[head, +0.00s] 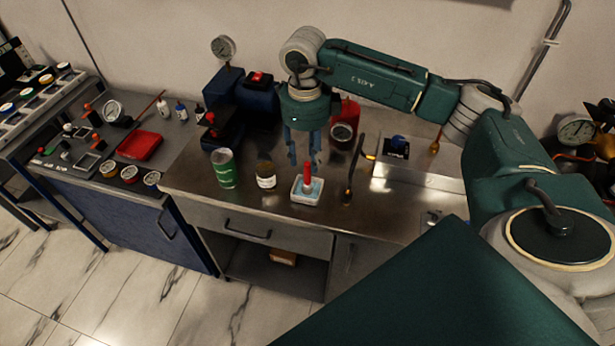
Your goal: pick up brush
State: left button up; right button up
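A red upright handle (308,173) rises from a small white dish (305,200) with pale blue contents on the metal bench. It may be the brush; its lower end is hidden in the dish. A long dark tool (355,165) with an orange-tinted lower part is to its right and could also be a brush. My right gripper (304,162) points down just above the red handle, with its two blue fingers apart and nothing visible between them. Whether the fingers touch the handle cannot be told. My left gripper is out of view.
A red tray (139,146) is on the left bench. The bench front right of the dish is mostly clear.

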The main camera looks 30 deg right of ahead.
notch_tip(320, 180, down, 4)
jog(key=shift+d+f+p, duration=0.1)
jog(key=shift+f+p, duration=0.1)
jog(key=shift+p, duration=1)
jog(key=shift+f, duration=0.3)
grip_shut()
jog(key=shift+r, duration=0.1)
jog(key=shift+w+r, duration=0.1)
jog(key=shift+r, duration=0.4)
notch_tip(320, 180, up, 10)
jog(key=b, duration=0.3)
jog(key=shift+f+b, duration=0.1)
jog(key=shift+b, duration=0.3)
notch_tip(320, 180, up, 8)
send_over(307, 163)
jog(key=shift+r, duration=0.6)
